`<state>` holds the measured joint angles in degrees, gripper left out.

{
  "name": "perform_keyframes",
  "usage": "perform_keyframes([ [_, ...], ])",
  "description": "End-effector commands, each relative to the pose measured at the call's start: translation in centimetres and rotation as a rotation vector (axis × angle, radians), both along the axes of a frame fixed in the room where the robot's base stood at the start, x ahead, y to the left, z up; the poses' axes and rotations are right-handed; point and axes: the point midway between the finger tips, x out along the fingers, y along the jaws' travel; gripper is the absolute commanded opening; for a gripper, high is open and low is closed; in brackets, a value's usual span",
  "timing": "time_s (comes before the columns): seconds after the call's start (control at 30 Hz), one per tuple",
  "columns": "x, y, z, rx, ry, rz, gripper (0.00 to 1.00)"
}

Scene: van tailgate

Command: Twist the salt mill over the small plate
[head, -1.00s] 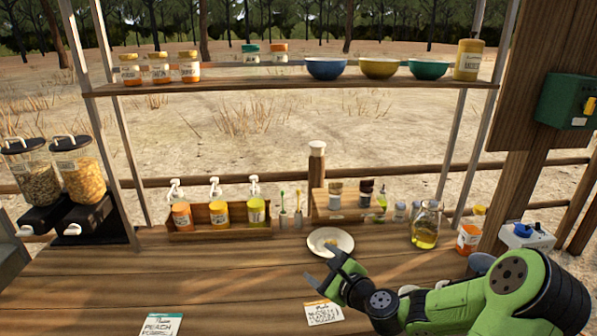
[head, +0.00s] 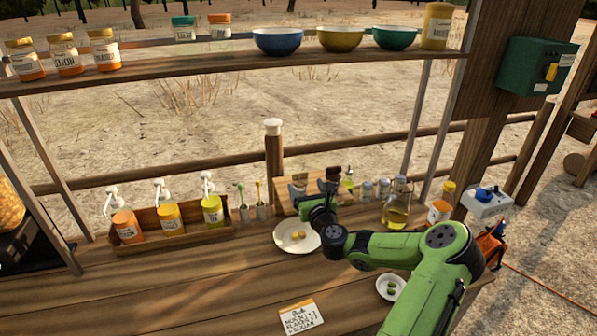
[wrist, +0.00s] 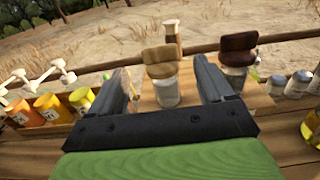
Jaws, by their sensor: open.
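Two mills stand upright side by side at the back of the counter. One has a light wooden top and a clear body; in the wrist view this light-topped mill (wrist: 165,62) stands between my fingers. The dark-topped mill (wrist: 237,48) is just right of my right finger; it also shows in the head view (head: 333,173). I cannot read which one is salt. My gripper (wrist: 160,72) is open, with a finger on each side of the light-topped mill; I see no clear contact. The small white plate (head: 284,245) lies in front, holding yellowish pieces.
Pump bottles in a wooden tray (head: 150,238) stand to the left, with toothbrush-like sticks (head: 250,203) beside them. An oil jug (head: 397,207) and small jars are to the right. A dish (head: 391,288) with green pieces sits near my arm. A shelf (head: 230,63) crosses above.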

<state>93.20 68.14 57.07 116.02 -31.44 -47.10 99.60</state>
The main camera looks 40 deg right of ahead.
Motion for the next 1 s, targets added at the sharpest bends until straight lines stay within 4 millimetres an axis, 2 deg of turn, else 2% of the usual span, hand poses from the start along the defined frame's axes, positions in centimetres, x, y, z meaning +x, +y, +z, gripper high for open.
perform_keyframes([
  [0.1,2.7,-1.4,0.2,-0.001,-0.002,0.0,0.81],
  [0.3,5.7,-3.1,0.0,0.0,0.0,0.001,0.81],
  [0.43,6.4,-3.5,0.0,-0.001,0.0,0.0,0.81],
  [0.67,6.4,-3.5,-0.1,0.0,0.001,0.001,0.79],
  [0.9,6.3,-3.5,-0.1,-0.001,0.002,0.001,0.43],
  [1.0,6.3,-3.5,-0.1,-0.001,0.002,0.001,0.3],
])
